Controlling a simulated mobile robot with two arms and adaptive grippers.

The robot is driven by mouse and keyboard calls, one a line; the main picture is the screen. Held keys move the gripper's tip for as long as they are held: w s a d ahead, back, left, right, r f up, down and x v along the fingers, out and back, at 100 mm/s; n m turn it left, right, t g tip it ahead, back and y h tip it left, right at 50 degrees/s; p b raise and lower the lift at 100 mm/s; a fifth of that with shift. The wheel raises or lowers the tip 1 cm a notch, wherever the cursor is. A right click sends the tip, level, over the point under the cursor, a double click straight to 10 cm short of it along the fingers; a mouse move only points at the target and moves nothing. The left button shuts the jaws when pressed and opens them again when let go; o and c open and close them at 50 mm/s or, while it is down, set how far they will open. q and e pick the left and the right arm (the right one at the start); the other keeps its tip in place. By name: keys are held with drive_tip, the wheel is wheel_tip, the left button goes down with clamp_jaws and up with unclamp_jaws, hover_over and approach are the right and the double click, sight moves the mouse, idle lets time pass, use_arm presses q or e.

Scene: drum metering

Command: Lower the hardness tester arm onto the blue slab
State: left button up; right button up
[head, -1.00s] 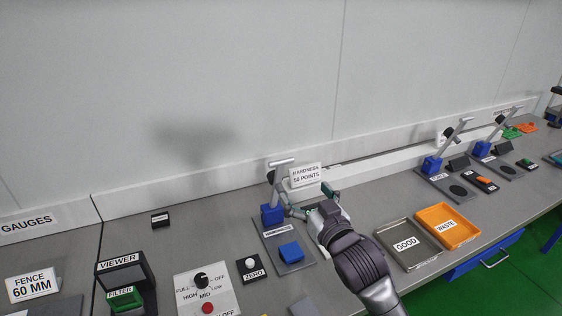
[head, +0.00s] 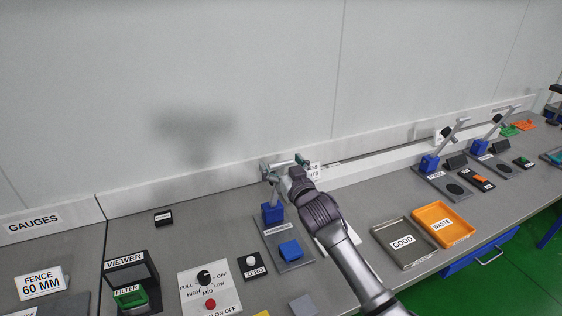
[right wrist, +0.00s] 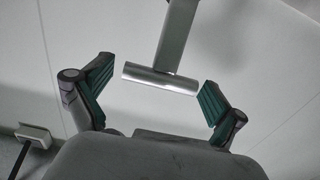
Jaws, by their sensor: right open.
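The hardness tester stands in the middle of the bench in the head view, with a blue block (head: 272,213) and a raised grey arm (head: 275,192). The blue slab (head: 290,249) lies on the tester's dark base plate (head: 296,264), in front of the block. My right gripper (head: 285,163) is up at the top of the raised arm and partly hides it. In the right wrist view the gripper (right wrist: 156,95) is open, and the arm's silver crossbar handle (right wrist: 160,79) lies between the two green-padded fingers, with a gap on each side. My left gripper is not seen.
A zero button box (head: 253,266), a dial panel (head: 208,288) and a viewer (head: 128,275) stand to the left. A GOOD tray (head: 405,264) and an orange WASTE tray (head: 465,233) are on the right. Two more lever devices stand farther right.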

drive_tip(key=c, duration=1.7)
drive_tip(key=shift+s+d+f+b, duration=0.1)
drive_tip(key=shift+s+f+b, duration=0.3)
drive_tip(key=shift+b, duration=0.2)
drive_tip(key=s+d+f+t+y+b, duration=0.1)
drive_tip(key=s+f+t+b, duration=0.2)
drive_tip(key=b, duration=0.6)
drive_tip(key=s+d+f+t+y+b, duration=0.1)
drive_tip(key=s+d+f+t+b, duration=0.1)
drive_tip(key=s+f+b, duration=0.3)
drive_tip(key=shift+s+d+t+b, duration=0.3)
drive_tip(key=shift+s+t+b, duration=0.5)
drive_tip(key=shift+s+b, duration=1)
drive_tip(key=shift+w+b, duration=0.3)
drive_tip(key=shift+w, duration=0.05)
